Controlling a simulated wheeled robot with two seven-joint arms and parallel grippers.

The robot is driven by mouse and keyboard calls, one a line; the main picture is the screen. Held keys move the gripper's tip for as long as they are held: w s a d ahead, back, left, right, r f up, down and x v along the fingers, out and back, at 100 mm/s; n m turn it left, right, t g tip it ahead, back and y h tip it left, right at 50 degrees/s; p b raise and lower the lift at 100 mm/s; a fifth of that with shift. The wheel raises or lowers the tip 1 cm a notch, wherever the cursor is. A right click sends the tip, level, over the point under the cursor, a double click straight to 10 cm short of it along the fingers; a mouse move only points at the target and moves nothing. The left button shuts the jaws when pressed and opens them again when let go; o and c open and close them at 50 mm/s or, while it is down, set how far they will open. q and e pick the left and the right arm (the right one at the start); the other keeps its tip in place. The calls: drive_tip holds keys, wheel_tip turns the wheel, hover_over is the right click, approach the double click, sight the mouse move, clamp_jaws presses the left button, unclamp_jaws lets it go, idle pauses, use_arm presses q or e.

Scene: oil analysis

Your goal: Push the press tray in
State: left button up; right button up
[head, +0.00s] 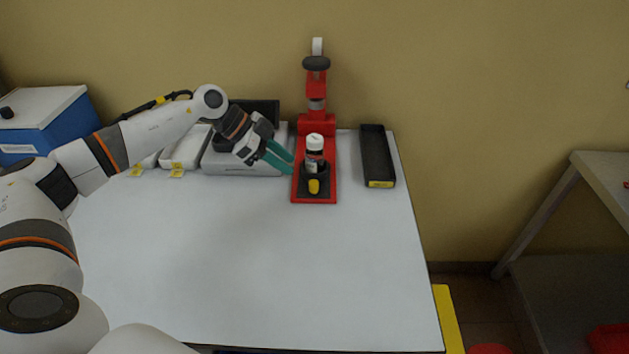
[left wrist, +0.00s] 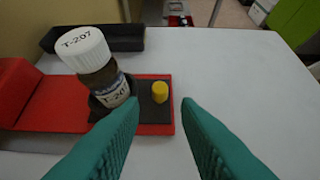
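The red press (head: 318,124) stands at the back of the white table. Its dark press tray (head: 319,193) lies on the front of the red base and has a yellow knob (head: 314,186) near its front end. A brown bottle (head: 314,156) with a white cap stands upright in a dark holder on the tray; its label reads T-207 in the left wrist view (left wrist: 104,80). My left gripper (head: 291,163) is just left of the press base. Its teal fingers (left wrist: 160,103) are apart and empty, pointing toward the knob (left wrist: 160,92). My right gripper does not show.
A black bin (head: 377,158) with a yellow label stands right of the press. Grey devices (head: 243,163) and a blue box (head: 58,118) stand on the left. The table's front and middle (head: 250,260) are clear.

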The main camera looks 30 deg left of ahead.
sight(313, 182)
use_arm(q)
drive_tip(key=x, duration=0.9)
drive_tip(key=shift+w+d+f+p, duration=0.1)
drive_tip(key=shift+d+f+p, duration=0.2)
drive_tip(key=shift+p, duration=0.1)
drive_tip(key=shift+r, duration=0.1)
drive_tip(key=shift+c, duration=0.2)
clamp_jaws()
